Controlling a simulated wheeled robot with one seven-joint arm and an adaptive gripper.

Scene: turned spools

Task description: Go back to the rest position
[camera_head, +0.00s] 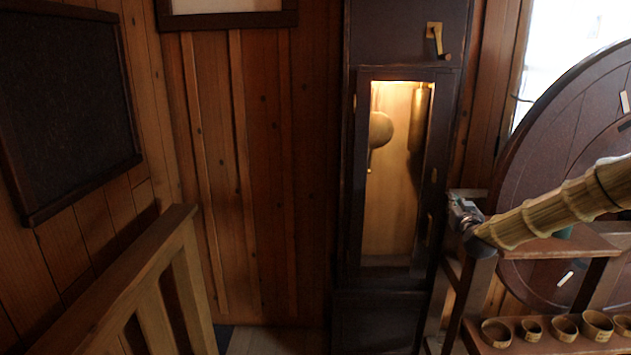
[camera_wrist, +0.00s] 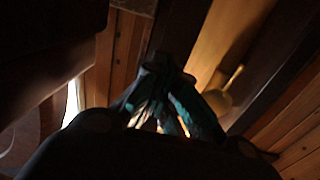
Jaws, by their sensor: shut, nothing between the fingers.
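My gripper (camera_head: 464,214) is at the right of the head view, at the end of my arm, which reaches in from the right edge. It is in front of the tall dark clock case, near its right side. In the wrist view, the teal fingers of my gripper (camera_wrist: 158,75) come together at their tips, with nothing seen between them. The wrist view is dark, and the lower part of the gripper is in deep shadow.
A tall dark clock case (camera_head: 351,200) with a lit window stands at centre. A wooden shelf stand (camera_head: 500,343) at the right holds several small round wooden pieces (camera_head: 565,327). A large dark wheel (camera_head: 553,135) is behind it. A wooden railing (camera_head: 110,290) stands at lower left.

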